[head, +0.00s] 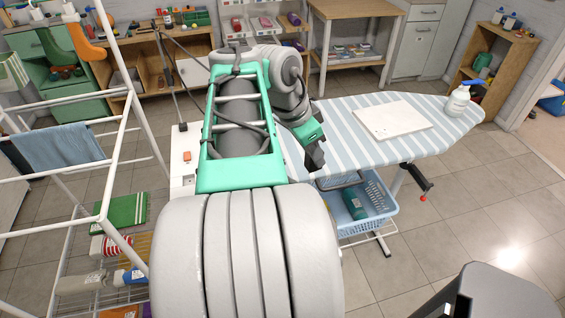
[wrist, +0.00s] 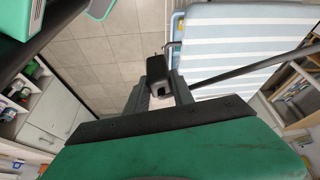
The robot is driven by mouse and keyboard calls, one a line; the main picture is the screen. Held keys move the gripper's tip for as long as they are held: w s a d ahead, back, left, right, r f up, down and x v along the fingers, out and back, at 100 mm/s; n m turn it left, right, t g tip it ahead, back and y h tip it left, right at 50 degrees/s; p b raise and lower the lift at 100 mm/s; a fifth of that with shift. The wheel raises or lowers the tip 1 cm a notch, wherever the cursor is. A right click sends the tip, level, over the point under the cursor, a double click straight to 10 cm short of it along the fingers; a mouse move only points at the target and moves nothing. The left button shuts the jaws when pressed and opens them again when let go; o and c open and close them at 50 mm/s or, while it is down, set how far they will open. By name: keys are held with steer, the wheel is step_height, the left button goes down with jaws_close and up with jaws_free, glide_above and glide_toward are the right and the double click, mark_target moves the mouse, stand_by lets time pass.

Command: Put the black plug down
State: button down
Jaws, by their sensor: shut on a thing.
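The black plug (wrist: 157,70) is a small dark block in the wrist view, held between the fingers of my gripper (wrist: 158,92). In the head view my gripper (head: 315,155) points down at the near edge of the striped ironing board (head: 345,140). The plug cannot be told apart from the dark fingers there. In the wrist view the board (wrist: 245,45) lies to the right of the plug, and tiled floor shows behind and to the left of it. The plug appears off the board's surface.
A white panel (head: 400,120) and a white bottle (head: 457,102) are on the board. A blue basket (head: 375,205) with a green bottle (head: 355,205) sits below it. A white drying rack (head: 105,150) stands at left. A dark thin rod (wrist: 250,68) crosses the wrist view.

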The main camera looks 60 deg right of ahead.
steer(key=w+d+f, duration=0.2)
steer(key=d+f, duration=0.1)
steer(key=w+d+f+m+p, duration=0.1)
steer(key=w+d+f, duration=0.1)
steer(key=w+f, duration=0.1)
steer(key=w+d+f+m, duration=0.1)
steer(key=w+d+f, duration=0.2)
steer(key=shift+w+d+f+g+p, duration=0.15)
steer(key=shift+d+f+g+p, duration=0.15)
steer(key=shift+f, duration=0.05)
step_height(320, 180, down, 3)
steer(key=shift+r+p, duration=0.15)
steer(key=shift+p, duration=0.15)
steer(key=shift+f+b, duration=0.3)
steer(key=shift+f, duration=0.05)
steer(key=c, duration=1.1)
jaws_free()
steer(key=shift+r, duration=0.1)
